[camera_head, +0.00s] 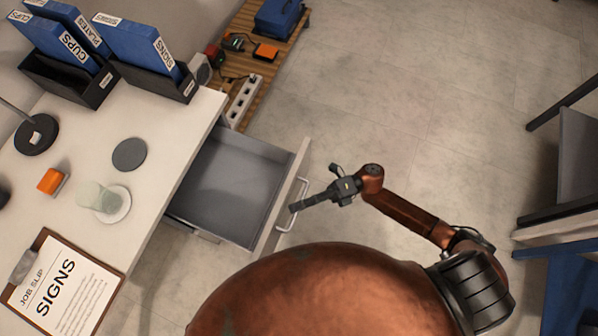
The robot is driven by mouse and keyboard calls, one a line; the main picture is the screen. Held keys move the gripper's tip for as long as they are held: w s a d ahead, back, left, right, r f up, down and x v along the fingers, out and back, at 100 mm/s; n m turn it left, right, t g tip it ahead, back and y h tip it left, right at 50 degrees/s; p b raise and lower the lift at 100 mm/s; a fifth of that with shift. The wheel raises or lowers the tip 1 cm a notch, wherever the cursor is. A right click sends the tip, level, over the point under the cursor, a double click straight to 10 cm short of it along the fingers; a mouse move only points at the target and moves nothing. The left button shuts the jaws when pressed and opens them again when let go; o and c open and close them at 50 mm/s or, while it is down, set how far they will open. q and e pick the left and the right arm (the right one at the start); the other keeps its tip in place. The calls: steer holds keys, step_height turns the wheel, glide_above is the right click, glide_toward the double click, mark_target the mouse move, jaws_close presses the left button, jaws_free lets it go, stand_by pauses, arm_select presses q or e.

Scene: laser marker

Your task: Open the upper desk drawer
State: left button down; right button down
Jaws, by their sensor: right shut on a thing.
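The upper desk drawer (228,187) is pulled well out from under the white desk (165,130). Its grey inside looks empty. Its pale front panel (277,208) carries a silver bar handle (299,199) on the outer face. My right gripper (294,209) is at the handle, with its dark fingers shut on it. The arm reaches in from the right. My left gripper is not in view.
On the desk are blue binders (140,42) in black holders, a clipboard with a job slip (62,287), a glass (97,197), a dark disc (129,154) and an orange block (52,181). A pallet (262,70) with tools lies behind. A shelf (575,165) stands right. The floor between is clear.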

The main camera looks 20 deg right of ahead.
steer(key=c, duration=2.1)
jaws_free()
steer(key=shift+d, duration=0.15)
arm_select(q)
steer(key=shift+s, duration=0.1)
arm_select(e)
steer(key=d, duration=0.4)
steer(key=d+f, duration=0.1)
steer(key=d, duration=0.6)
steer(key=shift+w+d+f, duration=0.3)
steer(key=shift+d+f, duration=0.05)
steer(key=shift+w+a, duration=0.1)
